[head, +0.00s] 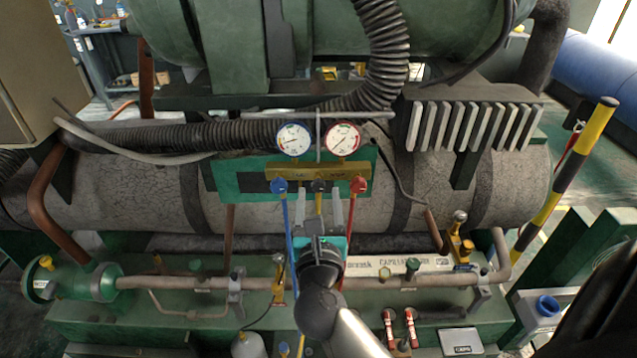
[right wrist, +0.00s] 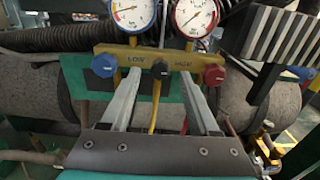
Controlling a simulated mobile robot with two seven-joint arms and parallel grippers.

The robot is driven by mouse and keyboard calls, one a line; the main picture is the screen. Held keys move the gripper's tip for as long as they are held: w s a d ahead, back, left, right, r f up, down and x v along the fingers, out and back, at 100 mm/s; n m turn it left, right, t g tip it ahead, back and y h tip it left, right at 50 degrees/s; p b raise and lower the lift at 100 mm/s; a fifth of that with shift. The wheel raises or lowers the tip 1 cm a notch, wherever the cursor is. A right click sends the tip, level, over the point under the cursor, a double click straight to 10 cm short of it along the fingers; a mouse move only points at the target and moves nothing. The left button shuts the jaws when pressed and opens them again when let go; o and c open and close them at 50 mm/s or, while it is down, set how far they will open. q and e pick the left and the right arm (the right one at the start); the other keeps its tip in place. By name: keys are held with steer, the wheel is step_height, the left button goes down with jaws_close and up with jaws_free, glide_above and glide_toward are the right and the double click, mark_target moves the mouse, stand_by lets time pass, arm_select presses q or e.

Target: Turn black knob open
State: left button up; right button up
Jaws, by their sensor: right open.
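The black knob (head: 319,186) sits in the middle of the brass gauge manifold (head: 296,172), between a blue knob (head: 279,186) and a red knob (head: 358,185). In the right wrist view the black knob (right wrist: 160,69) shows between the fingers, with gaps on both sides. My right gripper (head: 318,193) is open, its two grey fingers pointing up at the manifold; it also shows in the right wrist view (right wrist: 159,76). I cannot tell whether the fingertips reach as deep as the knob. My left gripper is not in view.
Two round gauges, one blue-rimmed (head: 293,138) and one red-rimmed (head: 343,139), stand above the manifold. Blue, yellow and red hoses hang below it. A corrugated black hose (head: 385,50) curves above. A pipe (head: 200,283) with valves runs below.

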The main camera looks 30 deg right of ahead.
mark_target(319, 190)
steer(key=shift+x, duration=1.9)
steer(key=shift+c, duration=0.2)
jaws_close()
